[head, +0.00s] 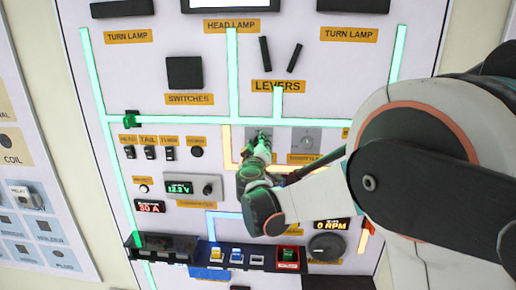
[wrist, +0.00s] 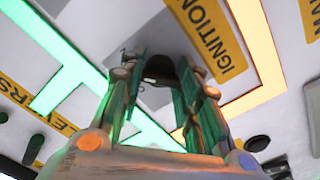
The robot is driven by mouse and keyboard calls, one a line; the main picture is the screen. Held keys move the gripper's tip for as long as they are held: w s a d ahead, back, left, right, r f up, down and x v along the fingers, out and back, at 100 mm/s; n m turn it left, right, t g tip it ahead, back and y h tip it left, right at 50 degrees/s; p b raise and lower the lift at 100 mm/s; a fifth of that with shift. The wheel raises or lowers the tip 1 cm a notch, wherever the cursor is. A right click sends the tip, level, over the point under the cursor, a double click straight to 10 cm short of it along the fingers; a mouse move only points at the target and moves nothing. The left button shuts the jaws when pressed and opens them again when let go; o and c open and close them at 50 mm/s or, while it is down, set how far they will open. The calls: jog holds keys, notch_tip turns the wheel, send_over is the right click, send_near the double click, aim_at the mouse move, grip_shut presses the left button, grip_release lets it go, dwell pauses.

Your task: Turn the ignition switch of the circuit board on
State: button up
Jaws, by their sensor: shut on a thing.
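The ignition switch (wrist: 160,68) shows in the wrist view as a dark knob on a grey plate, beside the yellow IGNITION label (wrist: 207,35). My gripper (wrist: 160,80) has its two green-lit fingers on either side of the knob and is shut on it. In the head view my gripper (head: 260,143) reaches the circuit board (head: 200,60) just left of the throttle plate (head: 306,139). There it hides most of the switch and its label. The knob's exact angle cannot be told.
Levers (head: 266,53) stick out above my gripper. A row of small switches (head: 150,153) sits to the left. A shelf with coloured switches (head: 236,255) juts out below. A dial (head: 327,246) is at the lower right. Green and orange lit strips cross the board.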

jog(key=shift+m, duration=0.8)
jog(key=o, duration=1)
jog(key=s, duration=1.2)
jog(key=shift+a, duration=0.2)
